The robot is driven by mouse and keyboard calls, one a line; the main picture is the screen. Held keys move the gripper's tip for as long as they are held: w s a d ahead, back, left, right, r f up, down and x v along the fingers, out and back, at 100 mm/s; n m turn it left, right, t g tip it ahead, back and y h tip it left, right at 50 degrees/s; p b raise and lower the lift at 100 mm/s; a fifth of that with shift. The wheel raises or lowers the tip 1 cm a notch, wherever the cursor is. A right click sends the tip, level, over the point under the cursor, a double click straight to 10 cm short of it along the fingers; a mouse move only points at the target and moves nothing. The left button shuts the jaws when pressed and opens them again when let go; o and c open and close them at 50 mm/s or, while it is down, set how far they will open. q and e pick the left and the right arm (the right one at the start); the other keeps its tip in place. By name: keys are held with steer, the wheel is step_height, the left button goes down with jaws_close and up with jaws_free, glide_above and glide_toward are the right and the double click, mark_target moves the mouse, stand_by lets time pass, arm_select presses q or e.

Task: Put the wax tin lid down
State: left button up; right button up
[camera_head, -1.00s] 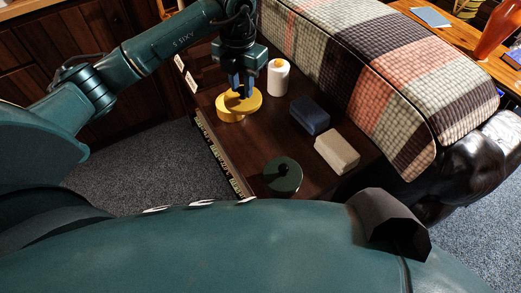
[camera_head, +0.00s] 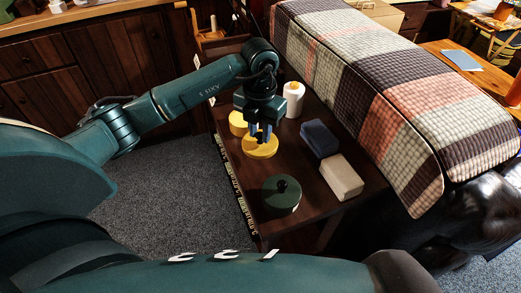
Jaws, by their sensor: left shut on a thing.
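My left gripper (camera_head: 261,134) points down over the dark wooden table (camera_head: 312,196) and is shut on the yellow wax tin lid (camera_head: 259,149), a flat round disc. The lid is level, in front of the yellow tin (camera_head: 237,122), which stands near the table's left edge. The lid partly overlaps the tin in the picture. I cannot tell whether the lid touches the table. My right gripper is out of view.
A dark green round tin with a knob (camera_head: 281,194) stands nearer me. A plaid-covered couch (camera_head: 390,90) borders the table.

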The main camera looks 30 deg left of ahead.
mark_target(260, 142)
arm_select(q)
steer(key=shift+f, duration=2.85)
steer(key=shift+f, duration=0.2)
steer(key=o, duration=1)
steer(key=shift+c, duration=0.2)
step_height(260, 142, up, 12)
steer(key=shift+r, duration=0.2)
